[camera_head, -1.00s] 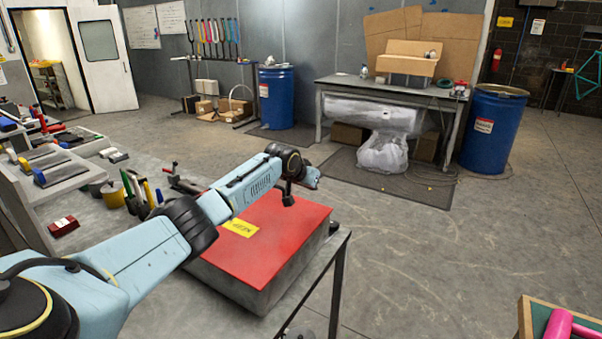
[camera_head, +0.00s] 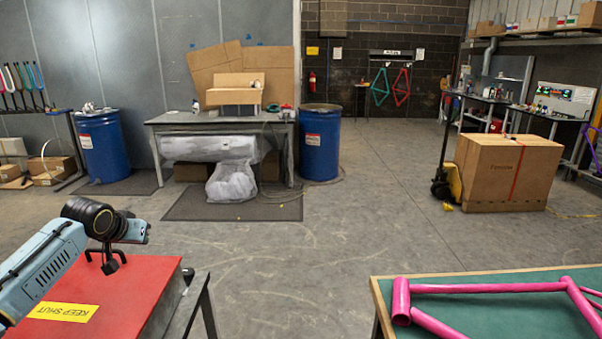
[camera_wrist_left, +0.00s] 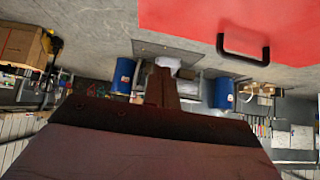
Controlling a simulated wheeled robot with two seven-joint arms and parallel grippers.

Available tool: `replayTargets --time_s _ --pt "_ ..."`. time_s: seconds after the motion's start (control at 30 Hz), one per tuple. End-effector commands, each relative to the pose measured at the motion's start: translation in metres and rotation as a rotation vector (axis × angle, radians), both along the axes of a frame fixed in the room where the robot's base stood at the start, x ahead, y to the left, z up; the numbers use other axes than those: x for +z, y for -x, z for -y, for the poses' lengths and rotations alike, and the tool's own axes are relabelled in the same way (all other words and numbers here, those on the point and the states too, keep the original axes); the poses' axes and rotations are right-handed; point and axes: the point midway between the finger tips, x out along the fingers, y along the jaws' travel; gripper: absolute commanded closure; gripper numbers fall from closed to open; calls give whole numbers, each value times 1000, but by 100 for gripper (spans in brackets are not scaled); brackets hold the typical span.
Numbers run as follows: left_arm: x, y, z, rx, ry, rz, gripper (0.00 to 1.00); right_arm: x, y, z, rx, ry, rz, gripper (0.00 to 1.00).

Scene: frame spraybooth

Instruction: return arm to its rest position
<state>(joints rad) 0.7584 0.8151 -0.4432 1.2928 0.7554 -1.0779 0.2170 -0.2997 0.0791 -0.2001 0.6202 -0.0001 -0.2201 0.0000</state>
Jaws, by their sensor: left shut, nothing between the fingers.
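My left arm comes in from the left edge in the head view, light blue with a dark wrist. My left gripper (camera_head: 138,232) is at its end, above the red lid (camera_head: 150,285) of a box. In the left wrist view the gripper's dark fingers (camera_wrist_left: 162,86) are together with nothing held. A black handle (camera_wrist_left: 243,50) stands on the red lid there, apart from the fingers. The lid has a yellow KEEP SHUT label (camera_head: 62,312). My right gripper is not in view.
A green-topped table (camera_head: 500,315) with a pink frame (camera_head: 480,287) is at the lower right. Blue drums (camera_head: 319,150) flank a grey workbench (camera_head: 220,118) at the back. A large cardboard box (camera_head: 507,178) stands at right. The floor between is clear.

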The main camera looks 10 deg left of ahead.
Motion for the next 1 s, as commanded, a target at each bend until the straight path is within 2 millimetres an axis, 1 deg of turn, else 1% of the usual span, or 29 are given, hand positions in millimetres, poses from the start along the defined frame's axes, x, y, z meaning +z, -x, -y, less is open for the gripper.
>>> replayTargets --time_s 0.03,0.07,0.17,0.2,0.27,0.3,0.37,0.4,0.47,0.5,0.57,0.6,0.7,0.8,1.0 --pt "-17 5 17 -31 -4 -23 100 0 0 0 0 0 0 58" --pt "-27 9 28 -52 -9 -38 100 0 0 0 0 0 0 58" --pt "-70 32 75 -139 -30 -99 100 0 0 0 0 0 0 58" --pt "-89 45 96 -180 -39 -123 100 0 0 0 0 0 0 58" --pt "-114 68 127 -234 -50 -158 100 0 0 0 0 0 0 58" --pt "-129 86 146 -268 -54 -180 100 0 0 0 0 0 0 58" --pt "-149 113 173 -311 -58 -208 100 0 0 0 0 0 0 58" --pt "-159 132 189 -335 -58 -225 100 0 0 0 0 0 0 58" --pt "-173 161 210 -365 -56 -248 100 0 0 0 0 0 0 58" --pt "-179 181 222 -380 -54 -261 100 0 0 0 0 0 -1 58" --pt "-186 211 238 -392 -50 -282 100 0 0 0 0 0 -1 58" --pt "-189 231 246 -398 -47 -295 100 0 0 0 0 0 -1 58" --pt "-191 275 260 -392 -37 -325 100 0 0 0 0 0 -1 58" --pt "-189 308 265 -377 -34 -349 100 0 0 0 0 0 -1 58" --pt "-182 355 267 -334 -30 -391 100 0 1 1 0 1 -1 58"
